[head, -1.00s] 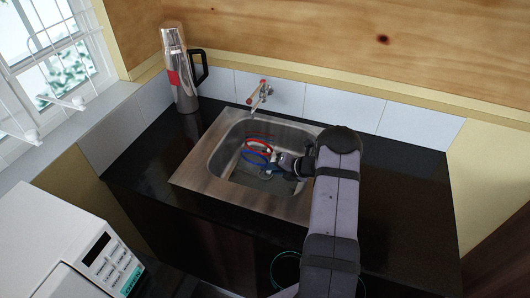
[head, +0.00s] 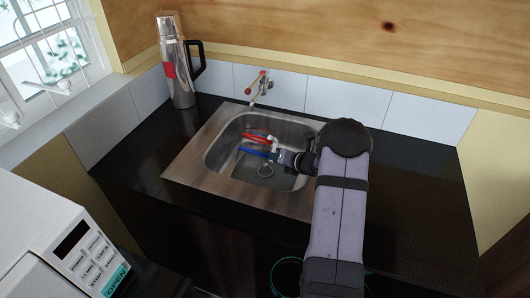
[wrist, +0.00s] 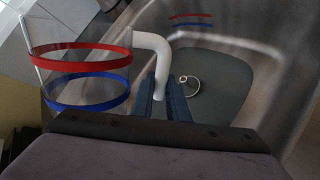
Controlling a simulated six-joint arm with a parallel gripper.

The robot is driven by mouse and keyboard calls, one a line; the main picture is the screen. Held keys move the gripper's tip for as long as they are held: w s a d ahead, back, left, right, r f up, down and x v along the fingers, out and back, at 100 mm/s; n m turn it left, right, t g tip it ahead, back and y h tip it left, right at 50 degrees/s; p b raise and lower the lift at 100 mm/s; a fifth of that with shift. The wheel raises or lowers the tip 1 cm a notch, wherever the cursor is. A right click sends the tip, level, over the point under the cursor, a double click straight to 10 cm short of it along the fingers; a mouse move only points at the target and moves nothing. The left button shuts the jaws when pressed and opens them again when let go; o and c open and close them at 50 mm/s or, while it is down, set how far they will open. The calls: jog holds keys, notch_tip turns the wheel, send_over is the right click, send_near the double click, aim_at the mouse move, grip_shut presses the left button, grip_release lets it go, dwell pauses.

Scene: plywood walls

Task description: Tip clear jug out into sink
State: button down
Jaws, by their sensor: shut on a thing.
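The clear jug (head: 256,147) has a red band, a blue band and a white handle. In the head view it is over the sink basin (head: 220,151), left of my gripper (head: 278,153). Its bands look nearly edge-on there, so it appears tilted. Its clear walls are hard to make out, and I cannot tell whether liquid is inside. In the wrist view the jug (wrist: 80,78) is at left, and my gripper (wrist: 161,98) is shut on its white handle. The sink drain (wrist: 189,84) lies beyond the fingers.
A tap (head: 259,87) is on the wall behind the sink. A steel flask (head: 178,70) with a black handle stands at the back left of the dark counter (head: 420,185). A white microwave (head: 60,245) is at front left. The counter right of the sink is clear.

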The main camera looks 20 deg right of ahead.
aim_at(259, 151)
jog(key=shift+w+d+f+n+t+h+b, duration=0.2)
jog(key=shift+f+n+t+h+b, duration=0.15)
jog(key=shift+b, duration=1.45)
jog(key=shift+b, duration=0.45)
jog(key=b, duration=0.2)
jog(key=r+n+t+b, duration=0.1)
jog(key=b, duration=0.2)
jog(key=shift+w+d+r+h, duration=0.1)
jog(key=shift+w+d+h, duration=0.05)
jog(key=shift+w+h, duration=0.1)
jog(key=b, duration=0.3)
jog(key=shift+s+r, duration=0.1)
jog(key=shift+r, duration=0.15)
jog(key=b, duration=0.3)
jog(key=shift+r+n+t, duration=0.25)
jog(key=shift+n+t, duration=0.1)
